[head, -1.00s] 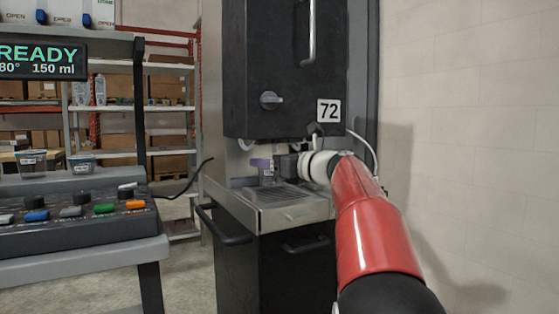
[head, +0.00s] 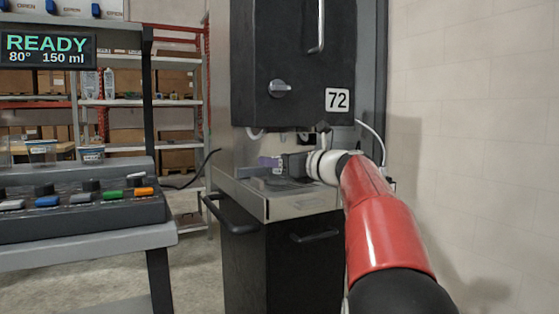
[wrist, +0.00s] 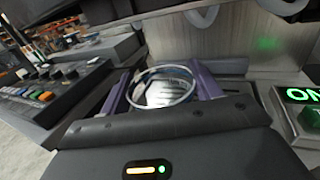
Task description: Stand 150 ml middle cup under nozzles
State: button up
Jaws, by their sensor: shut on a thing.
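My gripper (head: 270,163) has purple fingers and reaches in low over the drip tray of the black dispenser (head: 280,75) numbered 72. In the wrist view, the purple fingers of my gripper (wrist: 163,92) are shut on a clear round cup (wrist: 162,72), one finger on each side of it. The cup's rim faces the camera; its base is hidden, so I cannot tell whether it touches the tray. In the head view the cup is hardly visible. A pale nozzle loop (wrist: 201,15) hangs beyond the cup in the wrist view. The metal tray (head: 292,205) juts out below the dispenser body.
A control counter (head: 80,240) with coloured switches stands at the left, with cups (head: 91,154) behind it. The display (head: 47,50) reads READY, 80°, 150 ml. A lit green button (wrist: 311,119) sits right in the wrist view. A wall (head: 480,150) closes the right side.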

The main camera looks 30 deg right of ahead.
jog(key=shift+f, duration=0.3)
jog(key=o, duration=1)
jog(key=shift+o, duration=0.2)
